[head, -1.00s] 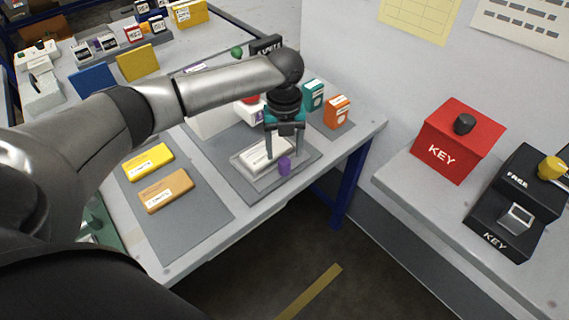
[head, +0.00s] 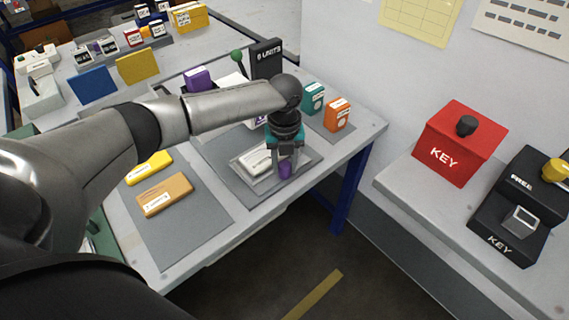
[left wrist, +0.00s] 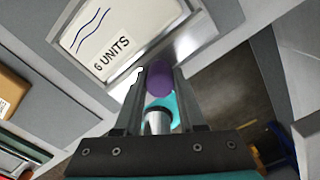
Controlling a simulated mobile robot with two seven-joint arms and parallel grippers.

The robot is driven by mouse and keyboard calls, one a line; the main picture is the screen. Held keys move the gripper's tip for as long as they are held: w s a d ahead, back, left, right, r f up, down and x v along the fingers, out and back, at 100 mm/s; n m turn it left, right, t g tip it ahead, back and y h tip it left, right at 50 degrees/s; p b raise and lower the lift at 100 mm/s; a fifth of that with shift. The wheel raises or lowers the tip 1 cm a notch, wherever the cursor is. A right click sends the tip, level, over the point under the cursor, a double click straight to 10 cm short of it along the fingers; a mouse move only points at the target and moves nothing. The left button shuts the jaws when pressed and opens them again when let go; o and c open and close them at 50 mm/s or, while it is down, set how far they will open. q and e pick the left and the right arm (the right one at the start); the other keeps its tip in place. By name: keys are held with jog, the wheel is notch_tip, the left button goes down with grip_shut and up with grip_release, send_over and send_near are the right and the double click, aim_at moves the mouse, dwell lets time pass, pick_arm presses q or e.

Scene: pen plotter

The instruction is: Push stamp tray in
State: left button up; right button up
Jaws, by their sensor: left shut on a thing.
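The stamp tray (head: 246,179) is a shallow pale tray at the front of the table, with a white labelled piece (head: 255,159) lying in it. In the left wrist view, this piece (left wrist: 100,35) reads "6 UNITS". A purple knob (head: 285,171) stands at the tray's front right side; it also shows in the left wrist view (left wrist: 160,78). My left gripper (head: 286,165) points down and is shut on the purple knob, one finger on each side. The fingers hide part of the knob. My right gripper is not in view.
A black "UNITS" stand (head: 266,60) with a green-knobbed lever (head: 237,56) rises behind the tray. Teal (head: 312,98) and orange (head: 337,115) boxes stand to the right. Orange (head: 165,194) and yellow (head: 149,167) blocks lie left. The floor beyond the table's front edge is open.

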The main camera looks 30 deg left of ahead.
pick_arm(q)
grip_shut()
dwell(0.9)
